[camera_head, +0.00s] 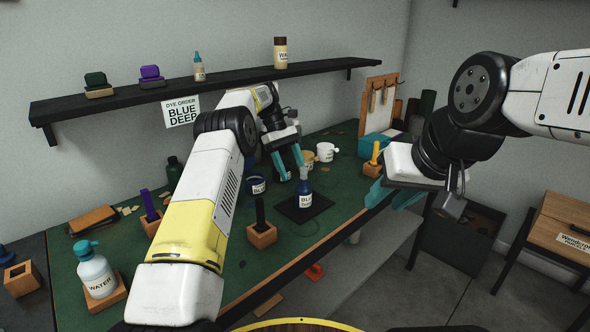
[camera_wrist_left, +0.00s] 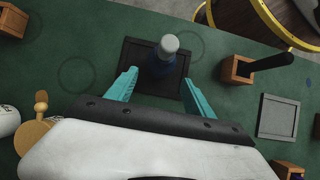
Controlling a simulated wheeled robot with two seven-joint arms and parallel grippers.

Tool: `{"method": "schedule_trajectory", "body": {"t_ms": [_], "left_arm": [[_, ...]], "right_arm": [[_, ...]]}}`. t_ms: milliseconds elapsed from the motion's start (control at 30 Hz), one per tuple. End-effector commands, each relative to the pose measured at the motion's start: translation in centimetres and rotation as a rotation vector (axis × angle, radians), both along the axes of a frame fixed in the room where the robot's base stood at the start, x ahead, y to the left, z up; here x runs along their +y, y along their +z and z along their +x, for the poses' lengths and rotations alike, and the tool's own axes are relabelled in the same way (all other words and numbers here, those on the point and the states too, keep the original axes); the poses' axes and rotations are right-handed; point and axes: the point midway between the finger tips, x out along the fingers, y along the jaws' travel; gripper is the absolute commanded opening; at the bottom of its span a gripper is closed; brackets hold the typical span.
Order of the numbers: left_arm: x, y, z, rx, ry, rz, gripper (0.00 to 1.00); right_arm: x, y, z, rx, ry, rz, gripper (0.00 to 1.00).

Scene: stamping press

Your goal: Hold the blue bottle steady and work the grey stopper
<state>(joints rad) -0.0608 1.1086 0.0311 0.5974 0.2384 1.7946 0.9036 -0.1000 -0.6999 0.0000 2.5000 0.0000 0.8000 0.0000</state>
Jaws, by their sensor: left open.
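The blue bottle (camera_head: 305,193) stands upright on a dark square mat (camera_head: 287,209) on the green bench. Its white label faces forward. The grey stopper (camera_head: 304,173) sits at the top of the bottle's neck. In the left wrist view the stopper (camera_wrist_left: 169,43) shows from above, over the bottle (camera_wrist_left: 160,65). My left gripper (camera_head: 290,165) is open just behind the bottle, and its teal fingers (camera_wrist_left: 157,88) point toward it without closing on it. My right gripper (camera_head: 388,195) is at the right, past the bench's front edge, apart from the bottle; its finger gap is unclear.
A wooden block with a black handle (camera_head: 261,234) stands left of the bottle. A water bottle (camera_head: 97,272) is at the front left. A shelf (camera_head: 200,88) runs above the bench.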

Motion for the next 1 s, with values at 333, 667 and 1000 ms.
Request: {"method": "schedule_trajectory", "body": {"t_ms": [333,667,1000], "left_arm": [[-1.3,-2.9,-1.3,0.011,0.001,0.002,0.61],[-2.7,-6.2,-2.6,0.007,0.001,0.0,0.61],[-2.9,-6.9,-2.9,0.005,0.002,0.001,0.34]], "right_arm": [[0.0,0.0,0.0,0.0,0.0,0.0,0.36],[0.0,0.0,0.0,0.0,0.0,0.0,0.36],[0.0,0.0,0.0,0.0,0.0,0.0,0.36]]}}
